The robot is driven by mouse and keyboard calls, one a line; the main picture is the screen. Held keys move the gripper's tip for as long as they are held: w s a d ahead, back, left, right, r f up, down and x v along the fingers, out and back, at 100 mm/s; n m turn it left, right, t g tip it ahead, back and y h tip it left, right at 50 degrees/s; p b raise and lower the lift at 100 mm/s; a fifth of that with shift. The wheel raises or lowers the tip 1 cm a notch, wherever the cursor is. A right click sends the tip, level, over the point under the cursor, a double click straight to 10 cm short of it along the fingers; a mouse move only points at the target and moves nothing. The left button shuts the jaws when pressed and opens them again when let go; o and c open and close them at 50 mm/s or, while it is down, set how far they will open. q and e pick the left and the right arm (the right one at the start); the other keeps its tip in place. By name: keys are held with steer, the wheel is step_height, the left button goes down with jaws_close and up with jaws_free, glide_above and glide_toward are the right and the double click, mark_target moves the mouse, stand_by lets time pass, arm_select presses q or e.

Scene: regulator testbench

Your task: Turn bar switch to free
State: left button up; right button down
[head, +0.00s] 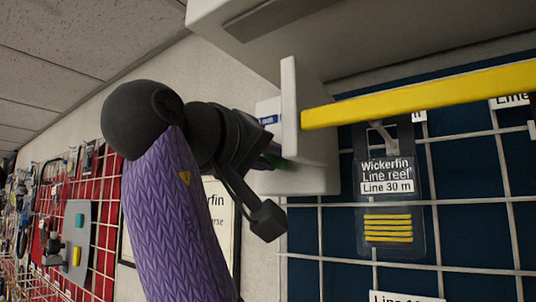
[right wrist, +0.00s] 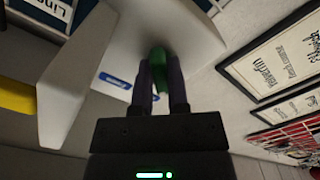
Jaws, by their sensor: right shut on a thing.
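My left gripper is not in view.
A white upright plate (head: 289,105) stands close by my right gripper. A yellow bar (head: 420,95) runs to the right. A wire grid with a packaged line reel (head: 388,205) hangs behind. Framed signs (right wrist: 275,50) and a red panel (right wrist: 300,140) line the wall.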

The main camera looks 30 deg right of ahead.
steer(key=shift+m, duration=0.3)
steer(key=m, duration=0.3)
steer(key=shift+m, duration=0.4)
steer(key=m, duration=0.4)
steer(key=shift+m, duration=0.3)
steer(key=shift+a+r+m, duration=0.1)
steer(key=shift+r+m, duration=0.05)
steer(key=shift+m, duration=4.35)
steer(key=shift+w, duration=0.1)
steer(key=c, duration=0.6)
jaws_free()
